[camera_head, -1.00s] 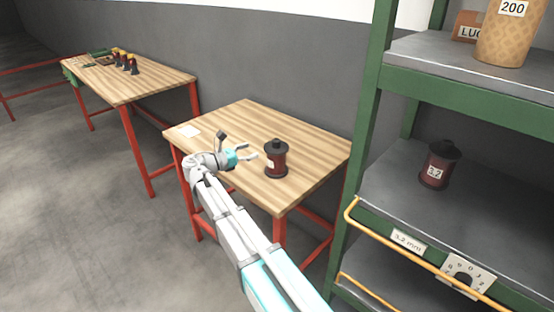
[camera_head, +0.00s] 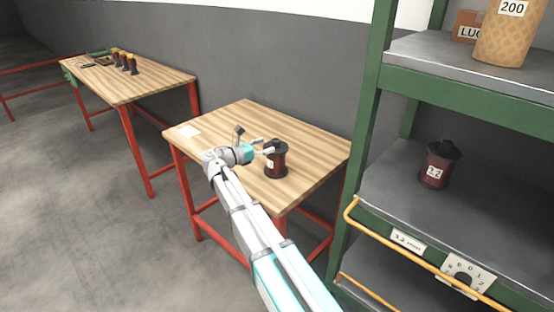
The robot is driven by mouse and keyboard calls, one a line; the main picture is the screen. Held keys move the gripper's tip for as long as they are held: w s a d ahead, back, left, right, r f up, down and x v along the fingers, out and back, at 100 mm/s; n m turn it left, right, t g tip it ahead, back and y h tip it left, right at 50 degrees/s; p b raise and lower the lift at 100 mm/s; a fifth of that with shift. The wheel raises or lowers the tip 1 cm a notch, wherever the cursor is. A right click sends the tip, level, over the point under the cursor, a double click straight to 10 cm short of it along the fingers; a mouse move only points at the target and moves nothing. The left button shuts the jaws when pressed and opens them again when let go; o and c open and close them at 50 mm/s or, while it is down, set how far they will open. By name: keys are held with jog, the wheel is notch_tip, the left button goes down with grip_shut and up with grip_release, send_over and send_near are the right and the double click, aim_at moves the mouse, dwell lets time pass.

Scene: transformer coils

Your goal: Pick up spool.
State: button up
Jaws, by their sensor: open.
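A dark red spool (camera_head: 277,163) with black end flanges and a pale label stands upright on the near wooden table (camera_head: 308,150). My gripper (camera_head: 266,149) is open, level with the upper part of the spool and at its left side. The fingertips overlap the spool's left edge in this view; I cannot tell whether they touch it. A second dark red spool (camera_head: 438,166) with a number label stands on the middle shelf of the green rack at the right, away from my gripper.
The green rack (camera_head: 368,130) stands right of the table, with a yellow rail (camera_head: 400,250) along its shelf front. Another table (camera_head: 150,82) with several small coils stands at the back left.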

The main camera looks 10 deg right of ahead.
aim_at(276, 139)
jog(key=shift+x, duration=2.3)
jog(key=shift+w, duration=0.15)
jog(key=shift+a, duration=0.1)
grip_shut()
